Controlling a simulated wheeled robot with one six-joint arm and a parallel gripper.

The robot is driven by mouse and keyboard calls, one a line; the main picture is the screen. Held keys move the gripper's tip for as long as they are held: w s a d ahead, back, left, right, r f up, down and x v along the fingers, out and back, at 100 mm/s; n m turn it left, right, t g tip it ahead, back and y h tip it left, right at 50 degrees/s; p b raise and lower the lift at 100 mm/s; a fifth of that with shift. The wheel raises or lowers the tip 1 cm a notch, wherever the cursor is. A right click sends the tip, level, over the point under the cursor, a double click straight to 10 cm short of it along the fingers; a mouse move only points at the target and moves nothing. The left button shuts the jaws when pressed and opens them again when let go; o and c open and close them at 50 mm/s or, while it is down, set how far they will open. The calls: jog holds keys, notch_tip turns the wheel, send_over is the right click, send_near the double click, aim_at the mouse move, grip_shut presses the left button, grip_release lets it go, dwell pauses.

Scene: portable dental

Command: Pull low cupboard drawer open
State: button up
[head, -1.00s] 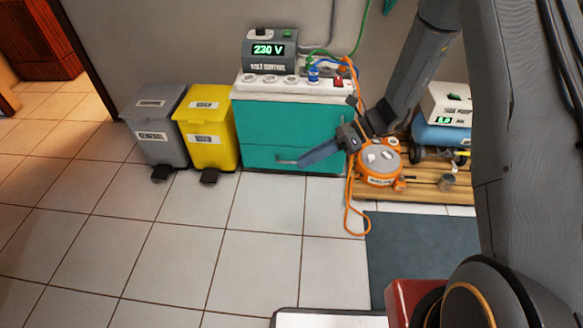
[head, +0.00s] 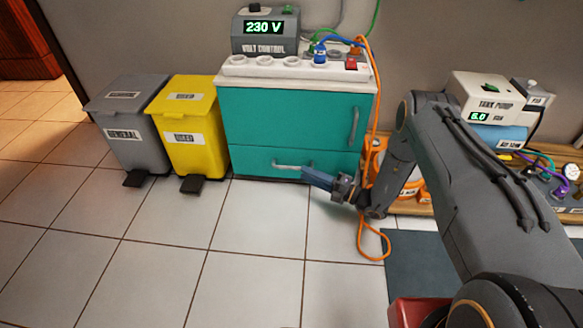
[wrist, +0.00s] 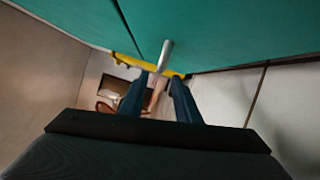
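The low cupboard is the teal cabinet (head: 300,115) against the wall in the head view. Its low drawer (head: 247,168) looks flush with the cupboard front and carries a grey horizontal bar handle (head: 290,165). My gripper (head: 308,174) reaches in low from the right, at the right end of this handle. In the wrist view the two blue fingers (wrist: 165,78) are apart, with the grey handle bar (wrist: 165,55) at the gap between their tips. I cannot tell whether a finger touches it.
A yellow bin (head: 190,130) and a grey bin (head: 133,130) stand left of the cupboard. An orange cable (head: 372,245) loops on the floor to the right. A tank pump (head: 490,100) stands farther right. The tiled floor before the cupboard is clear.

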aim_at(291, 167)
jog(key=b+x, duration=0.2)
jog(key=x, duration=0.5)
jog(key=shift+a, duration=0.15)
grip_shut()
